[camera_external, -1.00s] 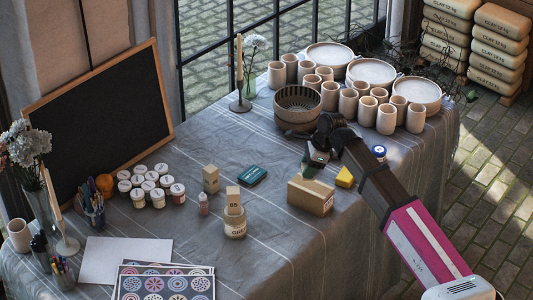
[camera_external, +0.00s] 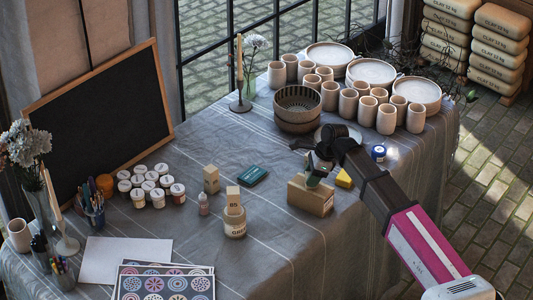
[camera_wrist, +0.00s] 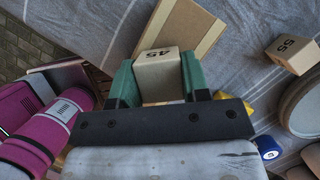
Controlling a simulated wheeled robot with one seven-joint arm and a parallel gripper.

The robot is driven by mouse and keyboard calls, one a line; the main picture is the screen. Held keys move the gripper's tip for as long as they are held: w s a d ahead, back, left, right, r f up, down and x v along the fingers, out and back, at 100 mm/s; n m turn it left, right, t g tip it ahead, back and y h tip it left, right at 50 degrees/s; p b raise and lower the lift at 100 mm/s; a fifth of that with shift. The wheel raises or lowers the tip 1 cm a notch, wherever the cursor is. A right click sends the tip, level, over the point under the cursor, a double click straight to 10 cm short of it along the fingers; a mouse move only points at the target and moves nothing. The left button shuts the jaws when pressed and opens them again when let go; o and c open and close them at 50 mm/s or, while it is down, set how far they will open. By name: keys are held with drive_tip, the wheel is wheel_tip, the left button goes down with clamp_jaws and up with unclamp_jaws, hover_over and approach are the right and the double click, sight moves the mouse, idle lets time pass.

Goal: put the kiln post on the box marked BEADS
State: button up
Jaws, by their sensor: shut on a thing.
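My gripper (camera_wrist: 158,75) is shut on a pale block-shaped kiln post (camera_wrist: 157,73) marked 45, held between its green fingers. In the external view my gripper (camera_external: 316,174) is low over a brown cardboard box (camera_external: 310,197), toward its top. The wrist view shows the same box (camera_wrist: 203,32) beyond the post. Its label cannot be read in either view, and my fingers hide part of its top. I cannot tell whether the post touches the box.
A pale block (camera_wrist: 292,54) marked 55 lies near the box. A dark bowl (camera_external: 298,108) stands behind.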

drive_tip(key=shift+f, duration=0.15)
drive_tip(key=o, duration=1)
drive_tip(key=v, duration=1.2)
